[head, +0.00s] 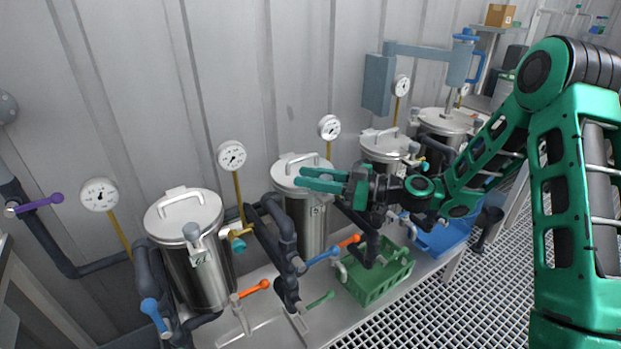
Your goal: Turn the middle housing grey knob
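Several steel housings stand in a row along the wall. The near-left housing (196,275) has a grey knob (192,232) at its lid's front edge. The housing beside it (304,220) stands behind my gripper, and two more stand farther right; I cannot tell for sure which counts as the middle one. My gripper (299,177) is open, its two green fingers apart and pointing left across the front of this second housing's lid. Nothing shows between the fingers. I cannot tell if they touch the housing. Any grey knob on this housing is hidden by my gripper.
Dark pipes carry a blue lever (322,256), orange levers (254,288) and a green lever (320,299). Gauges (232,155) rise on thin stems behind the housings. A green crate (376,288) and a blue tray (440,240) sit below my arm. Grating floor lies in front.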

